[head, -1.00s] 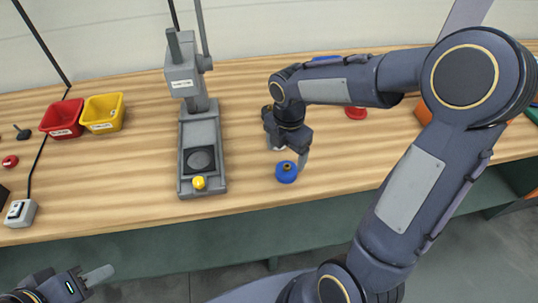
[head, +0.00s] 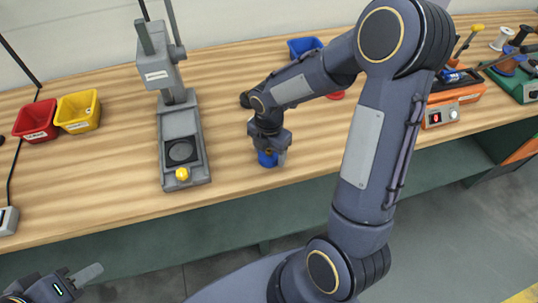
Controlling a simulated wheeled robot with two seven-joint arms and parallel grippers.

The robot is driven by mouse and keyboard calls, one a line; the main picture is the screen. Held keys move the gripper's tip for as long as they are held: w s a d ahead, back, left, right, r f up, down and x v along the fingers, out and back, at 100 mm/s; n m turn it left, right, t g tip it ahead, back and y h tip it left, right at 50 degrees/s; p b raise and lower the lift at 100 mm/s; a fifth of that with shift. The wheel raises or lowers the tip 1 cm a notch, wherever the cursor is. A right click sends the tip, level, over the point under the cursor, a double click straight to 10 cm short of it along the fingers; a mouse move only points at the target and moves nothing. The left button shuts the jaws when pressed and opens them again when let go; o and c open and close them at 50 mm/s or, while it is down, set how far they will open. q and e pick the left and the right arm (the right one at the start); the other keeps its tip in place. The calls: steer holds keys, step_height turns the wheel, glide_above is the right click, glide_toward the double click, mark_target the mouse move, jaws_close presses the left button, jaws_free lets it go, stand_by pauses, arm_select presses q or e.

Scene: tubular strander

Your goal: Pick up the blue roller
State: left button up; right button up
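The blue roller (head: 267,160) stands on the wooden table near its front edge, to the right of the grey press. My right gripper (head: 271,156) is directly over it, pointing down, with a finger on each side of the roller. The gripper hides the top of the roller, and I cannot tell whether the fingers touch it. My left gripper (head: 80,282) is low at the bottom left, in front of the table and far from the roller. Only part of it shows, and its finger gap is not clear.
The grey press (head: 180,130) with a yellow knob stands left of the roller. Red (head: 36,120) and yellow (head: 78,111) bins sit farther left. A blue bin (head: 304,46) and a red disc (head: 336,95) lie behind my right arm. An orange device (head: 455,105) stands at the right.

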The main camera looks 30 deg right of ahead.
steer(key=c, duration=1.1)
steer(key=shift+r, duration=0.1)
